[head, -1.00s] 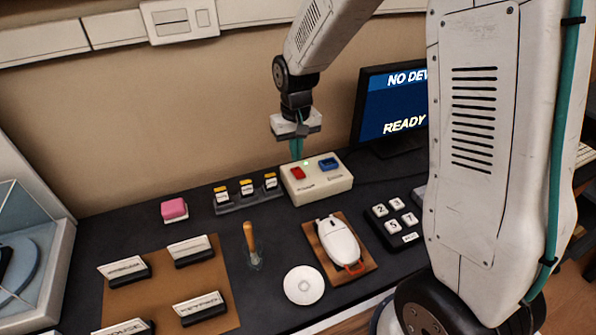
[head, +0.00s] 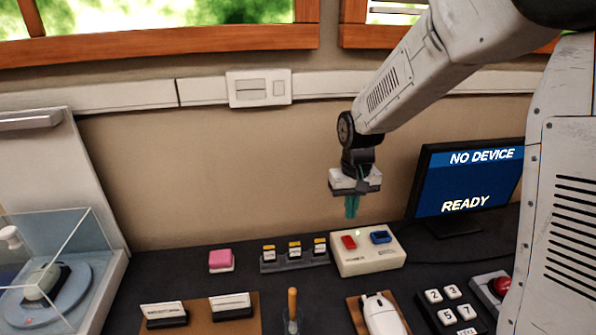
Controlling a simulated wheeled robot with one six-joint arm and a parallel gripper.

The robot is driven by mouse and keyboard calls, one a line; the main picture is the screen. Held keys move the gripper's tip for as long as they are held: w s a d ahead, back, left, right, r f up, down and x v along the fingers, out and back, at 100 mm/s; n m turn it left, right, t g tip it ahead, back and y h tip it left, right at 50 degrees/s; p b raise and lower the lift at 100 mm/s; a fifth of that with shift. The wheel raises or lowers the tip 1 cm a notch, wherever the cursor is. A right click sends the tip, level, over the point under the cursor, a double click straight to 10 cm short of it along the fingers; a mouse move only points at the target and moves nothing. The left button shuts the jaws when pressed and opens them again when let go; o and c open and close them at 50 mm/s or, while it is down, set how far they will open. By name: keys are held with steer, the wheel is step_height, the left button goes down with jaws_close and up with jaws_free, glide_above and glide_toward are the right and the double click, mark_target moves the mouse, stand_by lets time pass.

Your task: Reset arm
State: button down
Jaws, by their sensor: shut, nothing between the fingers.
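My gripper (head: 352,207) hangs from my arm, pointing down, with its teal fingers closed together and empty. It is in the air above the dark table (head: 200,285). In the picture it appears just above a cream box (head: 368,261) with a red button (head: 349,242) and a blue button (head: 381,237). It looks apart from the box.
A monitor (head: 470,185) reads "NO DEVICE" and "READY" at right. A pink block (head: 221,260), a rack of small labelled pieces (head: 294,262), a white mouse (head: 383,315) and a keypad (head: 452,309) stand on the table. A glass case (head: 60,265) is at left.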

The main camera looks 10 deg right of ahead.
steer(key=s+d+r, duration=0.1)
steer(key=s+r, duration=0.3)
steer(key=s, duration=0.5)
steer(key=s+d+r+t, duration=0.1)
steer(key=s+r, duration=0.4)
steer(key=s, duration=0.5)
steer(key=s+d+r, duration=0.1)
steer(key=s+r, duration=0.3)
steer(key=s, duration=0.5)
steer(key=shift+s+r, duration=0.4)
